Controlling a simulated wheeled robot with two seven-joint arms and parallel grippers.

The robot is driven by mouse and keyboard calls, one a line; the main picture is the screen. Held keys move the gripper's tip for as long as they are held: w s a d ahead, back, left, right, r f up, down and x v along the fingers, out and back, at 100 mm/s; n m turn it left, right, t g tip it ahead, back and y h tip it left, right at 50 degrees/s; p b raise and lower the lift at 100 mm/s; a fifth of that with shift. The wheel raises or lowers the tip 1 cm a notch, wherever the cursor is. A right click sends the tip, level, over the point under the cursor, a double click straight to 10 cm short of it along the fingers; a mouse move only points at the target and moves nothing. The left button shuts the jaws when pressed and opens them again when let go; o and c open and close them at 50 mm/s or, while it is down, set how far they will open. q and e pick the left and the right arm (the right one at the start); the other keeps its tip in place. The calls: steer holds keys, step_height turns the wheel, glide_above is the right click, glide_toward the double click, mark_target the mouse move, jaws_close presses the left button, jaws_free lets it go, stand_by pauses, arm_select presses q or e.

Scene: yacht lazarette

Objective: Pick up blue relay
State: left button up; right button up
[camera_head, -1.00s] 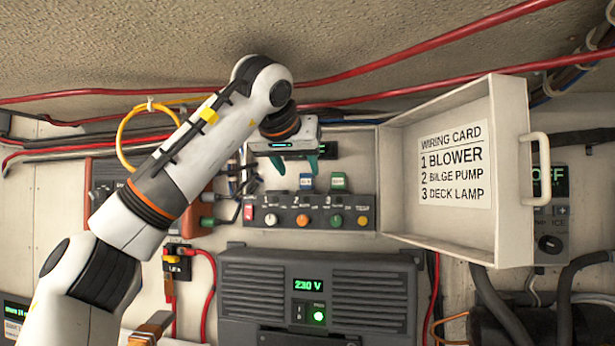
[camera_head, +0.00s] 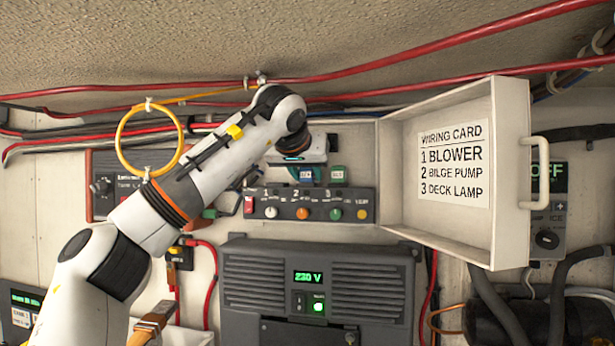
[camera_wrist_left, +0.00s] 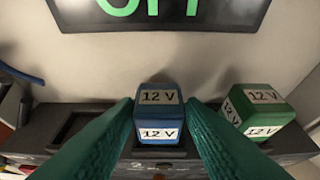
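The blue relay (camera_wrist_left: 158,114), labelled 12 V, sits upright in a slot of the dark relay panel (camera_head: 335,214). It also shows small in the head view (camera_head: 307,175), just below my left gripper. In the left wrist view my left gripper (camera_wrist_left: 160,106) is open, with one green finger on each side of the blue relay. Narrow gaps seem to remain, but contact lower down is hard to tell. A green relay (camera_wrist_left: 258,111) sits to the right; it also shows in the head view (camera_head: 338,174). My right gripper is not in view.
An open white cover with a wiring card (camera_head: 453,163) stands to the right of the panel. A grey 230 V unit (camera_head: 315,285) is below. Red cables and a yellow cable loop (camera_head: 123,150) run along the wall behind my left arm. An empty slot (camera_wrist_left: 75,128) lies left of the blue relay.

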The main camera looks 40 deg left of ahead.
arm_select(q)
jaws_close()
steer(key=shift+r, duration=0.1)
